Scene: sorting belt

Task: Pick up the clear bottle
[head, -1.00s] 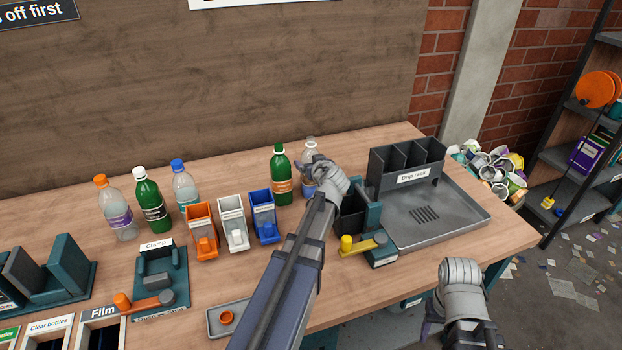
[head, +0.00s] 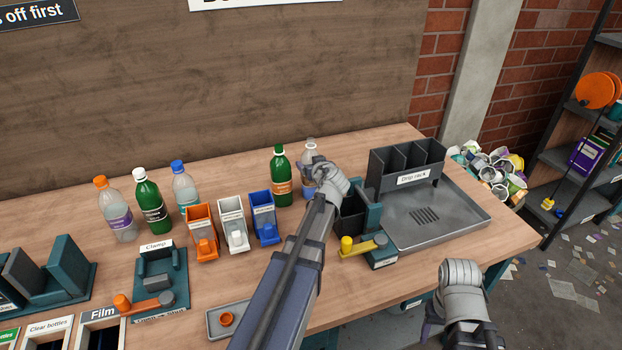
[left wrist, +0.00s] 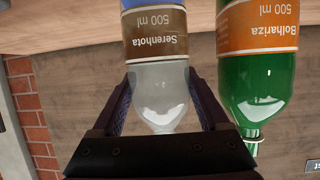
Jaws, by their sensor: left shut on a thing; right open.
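The clear bottle (head: 307,182) stands at the back of the bench, just right of a green bottle (head: 281,178). My left gripper (head: 317,167) is shut on its upper part and partly hides it in the head view. My right gripper (head: 430,326) is open and empty, low in front of the bench's right end.
The green bottle stands close beside the held one. Orange, white and blue bins (head: 233,225) are left of my left arm, with more bottles (head: 150,200) behind them. A drip rack (head: 440,225) and a yellow-handled fixture (head: 347,244) are on the right.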

